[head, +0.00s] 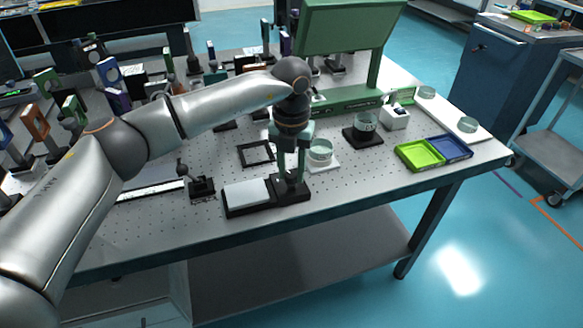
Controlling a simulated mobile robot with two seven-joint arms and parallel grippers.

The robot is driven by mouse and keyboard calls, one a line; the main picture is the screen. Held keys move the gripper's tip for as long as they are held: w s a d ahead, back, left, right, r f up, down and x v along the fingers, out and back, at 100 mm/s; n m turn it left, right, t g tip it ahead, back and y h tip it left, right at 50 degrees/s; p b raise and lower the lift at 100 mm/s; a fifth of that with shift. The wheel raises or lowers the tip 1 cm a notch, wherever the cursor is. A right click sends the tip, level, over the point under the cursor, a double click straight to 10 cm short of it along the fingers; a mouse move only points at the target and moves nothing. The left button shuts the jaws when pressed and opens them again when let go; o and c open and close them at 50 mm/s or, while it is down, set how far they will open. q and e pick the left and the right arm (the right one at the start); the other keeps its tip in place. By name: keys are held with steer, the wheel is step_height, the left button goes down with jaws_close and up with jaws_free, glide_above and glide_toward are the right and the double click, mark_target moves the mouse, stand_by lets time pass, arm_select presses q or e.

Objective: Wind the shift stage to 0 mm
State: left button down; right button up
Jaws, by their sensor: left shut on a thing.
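What looks like the shift stage (247,194) is a low black base with a pale flat plate, near the front edge of the optical table (345,215). My left gripper (291,174) points straight down over the right end of this base. Its fingers are shut on a small part there, apparently the stage's knob, which the fingers mostly hide. The scale reading of the stage is too small to make out. My right gripper is not in view.
A small black mount (201,187) stands just left of the stage. A black square frame (257,153) and a glass dish (320,151) lie behind it. Green (419,154) and blue (451,147) trays sit at the right. A green stand (348,30) rises behind.

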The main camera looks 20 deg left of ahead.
mark_target(291, 174)
arm_select(q)
steer(key=shift+n, duration=0.7)
steer(key=c, duration=0.5)
jaws_free()
steer(key=shift+r, duration=0.1)
step_height(291, 174, up, 12)
steer(key=shift+r, duration=0.25)
steer(key=shift+f, duration=0.1)
